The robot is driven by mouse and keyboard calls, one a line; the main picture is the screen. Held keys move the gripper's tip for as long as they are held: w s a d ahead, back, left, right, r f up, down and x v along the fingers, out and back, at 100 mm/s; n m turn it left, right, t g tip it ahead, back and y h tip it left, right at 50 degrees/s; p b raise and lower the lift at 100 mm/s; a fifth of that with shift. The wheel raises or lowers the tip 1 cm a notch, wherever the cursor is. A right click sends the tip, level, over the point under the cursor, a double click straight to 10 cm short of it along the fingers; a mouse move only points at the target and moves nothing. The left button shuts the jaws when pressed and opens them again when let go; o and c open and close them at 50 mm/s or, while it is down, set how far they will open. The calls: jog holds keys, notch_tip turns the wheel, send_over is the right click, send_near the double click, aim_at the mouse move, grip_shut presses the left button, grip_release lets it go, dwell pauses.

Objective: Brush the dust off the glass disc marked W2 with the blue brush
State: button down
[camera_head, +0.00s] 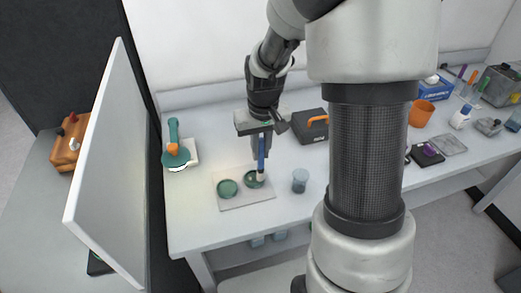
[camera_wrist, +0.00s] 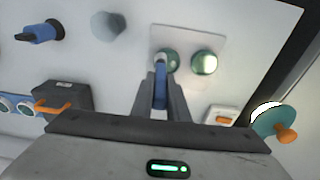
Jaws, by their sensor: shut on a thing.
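My gripper (camera_head: 262,140) is shut on the blue brush (camera_head: 261,153), which points down with its pale bristle end low. In the wrist view the brush (camera_wrist: 160,92) sits between the two fingers of my gripper (camera_wrist: 161,80). Two green glass discs lie on a pale square plate (camera_head: 245,203). The bristles are at the right edge of the right disc (camera_head: 252,180) in the head view; I cannot tell whether they touch it. The left disc (camera_head: 228,188) is clear. The brush partly hides the right disc (camera_wrist: 171,60) in the wrist view. No W2 mark or dust is readable.
A teal device with an orange knob (camera_head: 176,156) is at the left, a dark box with an orange handle (camera_head: 312,127) behind. A tall white panel (camera_head: 110,165) borders the bench's left side.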

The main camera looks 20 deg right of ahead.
jog(key=shift+r, duration=0.4)
jog(key=shift+w+a, duration=0.1)
jog(key=shift+w+a, duration=1.05)
jog(key=shift+a, duration=0.2)
jog(key=shift+f, duration=0.6)
jog(key=shift+s+d, duration=0.1)
jog(key=shift+d, duration=0.05)
